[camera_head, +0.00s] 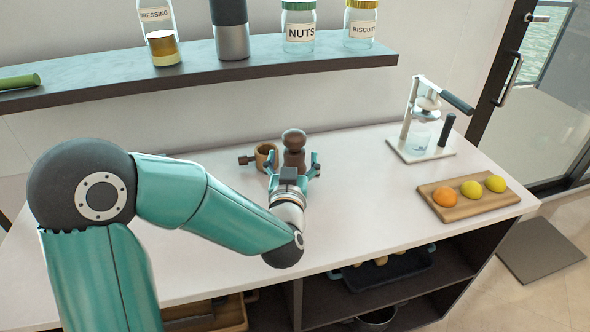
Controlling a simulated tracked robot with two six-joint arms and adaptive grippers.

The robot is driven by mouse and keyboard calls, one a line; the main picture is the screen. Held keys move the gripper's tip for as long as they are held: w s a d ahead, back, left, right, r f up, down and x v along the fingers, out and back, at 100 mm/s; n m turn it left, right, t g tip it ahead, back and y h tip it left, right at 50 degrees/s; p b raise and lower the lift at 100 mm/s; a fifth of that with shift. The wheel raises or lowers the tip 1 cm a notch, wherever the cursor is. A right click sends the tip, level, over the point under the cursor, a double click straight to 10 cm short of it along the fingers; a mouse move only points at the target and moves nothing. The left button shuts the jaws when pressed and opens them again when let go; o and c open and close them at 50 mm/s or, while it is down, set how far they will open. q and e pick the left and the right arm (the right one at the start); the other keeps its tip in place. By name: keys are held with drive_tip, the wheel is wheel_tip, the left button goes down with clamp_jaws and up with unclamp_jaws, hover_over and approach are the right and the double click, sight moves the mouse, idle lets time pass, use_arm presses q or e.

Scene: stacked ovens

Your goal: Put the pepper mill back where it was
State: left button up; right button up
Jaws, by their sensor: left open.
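A dark brown wooden pepper mill (293,143) with a round knob on top stands upright on the white counter (360,222). My left gripper (292,164) reaches over the counter, open, with its teal fingers spread to either side of the mill's lower part. The gripper hides the mill's base, and I cannot tell whether the fingers touch it. My right gripper is out of view.
A brown wooden cup (266,152) with a side handle stands close left of the mill. A shelf (110,92) above holds jars, a bottle and a dark-and-silver cylinder (231,30). A press (421,130) and a fruit board (452,212) stand right.

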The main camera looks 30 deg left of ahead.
sight(294, 151)
use_arm(q)
drive_tip(key=shift+f+p+x, duration=0.15)
drive_tip(key=shift+p+x, duration=0.3)
drive_tip(key=shift+x, duration=1.05)
drive_tip(key=shift+f+p+x, duration=0.15)
drive_tip(key=shift+p+x, duration=0.3)
drive_tip(key=shift+x, duration=1.1)
clamp_jaws()
